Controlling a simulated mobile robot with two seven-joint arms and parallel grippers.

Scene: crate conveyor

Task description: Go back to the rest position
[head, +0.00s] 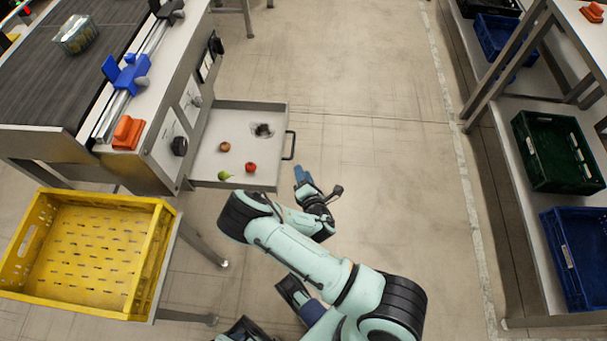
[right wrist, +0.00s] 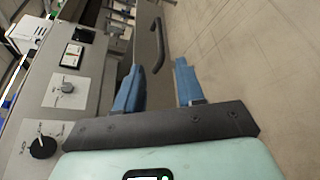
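My right gripper (head: 303,177) is in the middle of the head view, over the floor just right of the open drawer (head: 238,112). In the right wrist view its two blue fingers stand apart with nothing between them (right wrist: 157,72). It touches nothing that I can see. What seems to be my left gripper (head: 309,311) is low in the head view, partly covered by my right arm. Its fingertips are too hidden to judge.
The drawer, with a black handle (head: 289,146), holds a pear (head: 225,176) and several other small items. A yellow crate (head: 160,250) stands at left below the conveyor (head: 50,70). A shelf with green (head: 532,150) and blue crates is at right. The floor between is clear.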

